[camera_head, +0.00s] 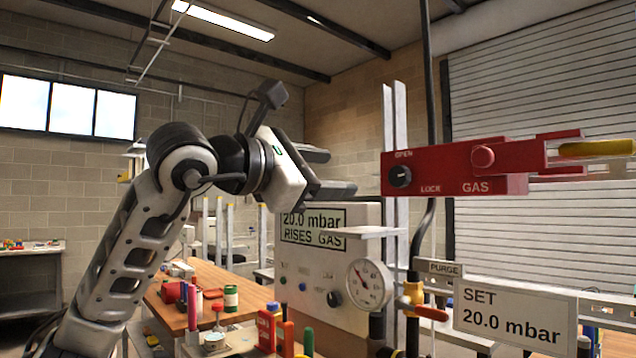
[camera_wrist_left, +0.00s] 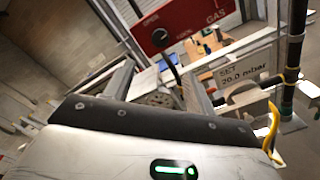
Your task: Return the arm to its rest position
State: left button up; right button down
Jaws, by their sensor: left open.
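My left arm comes up from the lower left of the head view. Its left gripper (camera_head: 335,172) is open and empty, with its two fingers apart and pointing right. The gripper is raised in the air, left of the red gas lockout box (camera_head: 455,168) and apart from it. The box has a black knob and the words OPEN, LOCK and GAS. It also shows at the top of the left wrist view (camera_wrist_left: 180,22). My right gripper is not in view.
A grey panel (camera_head: 290,265) reading 20.0 mbar, with a round gauge (camera_head: 369,284), stands below the gripper. A sign (camera_head: 514,316) says SET 20.0 mbar. A wooden table (camera_head: 245,298) with small bottles is behind, lower left. The air above the gripper is fairly clear.

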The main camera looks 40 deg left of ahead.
pick_arm(q)
jog(key=shift+s, duration=0.75)
